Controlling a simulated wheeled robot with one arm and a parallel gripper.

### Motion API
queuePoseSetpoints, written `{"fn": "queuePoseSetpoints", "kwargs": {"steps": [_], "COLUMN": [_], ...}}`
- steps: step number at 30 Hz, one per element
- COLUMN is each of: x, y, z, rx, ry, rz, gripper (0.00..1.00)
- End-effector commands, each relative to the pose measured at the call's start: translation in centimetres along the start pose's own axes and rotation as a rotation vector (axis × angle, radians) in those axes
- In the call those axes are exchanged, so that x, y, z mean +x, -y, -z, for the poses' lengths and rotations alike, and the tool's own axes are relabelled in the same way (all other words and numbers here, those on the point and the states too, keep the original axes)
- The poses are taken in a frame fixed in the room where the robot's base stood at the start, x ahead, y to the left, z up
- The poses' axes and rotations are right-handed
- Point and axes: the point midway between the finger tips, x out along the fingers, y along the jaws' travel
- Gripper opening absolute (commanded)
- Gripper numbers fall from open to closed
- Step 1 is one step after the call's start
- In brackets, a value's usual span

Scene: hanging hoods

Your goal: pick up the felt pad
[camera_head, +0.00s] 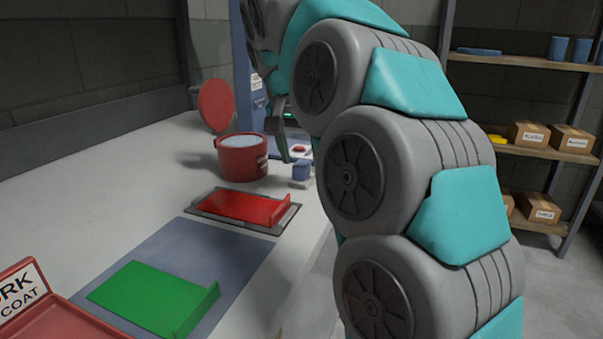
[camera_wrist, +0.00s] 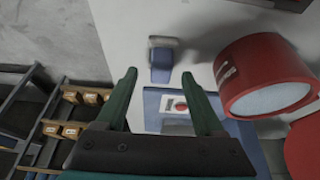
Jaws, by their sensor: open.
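A small blue block (camera_head: 301,172), which may be the felt pad, sits on a pale grey base (camera_head: 300,183) at the bench's right edge, just beyond the red tray. In the wrist view the blue block (camera_wrist: 161,73) shows between my fingertips in the picture, with its grey base beside it. My gripper (camera_wrist: 158,75) is open and empty, its two green fingers apart. In the head view one finger of my gripper (camera_head: 284,150) points down just left of the block; the rest is partly hidden by my arm. Whether a finger touches the block cannot be told.
A red pot (camera_head: 242,157) stands left of the block, its round red lid (camera_head: 216,105) upright behind. A blue panel with a red button (camera_head: 299,149) lies beyond. A red tray (camera_head: 240,206) and green tray (camera_head: 150,298) lie nearer. Shelves with boxes (camera_head: 530,133) stand right.

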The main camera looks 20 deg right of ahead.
Motion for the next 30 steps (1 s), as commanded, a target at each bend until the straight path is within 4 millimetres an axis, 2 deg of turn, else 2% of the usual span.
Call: {"fn": "queuePoseSetpoints", "kwargs": {"steps": [6, 14, 30], "x": [2.3, 2.6, 2.6], "y": [0.1, 0.1, 0.1], "z": [-0.1, 0.0, 0.0], "rx": [-0.001, 0.000, -0.001], "ry": [0.001, -0.001, 0.000], "rz": [-0.001, 0.000, -0.001], "gripper": [0.70, 0.69, 0.08]}}
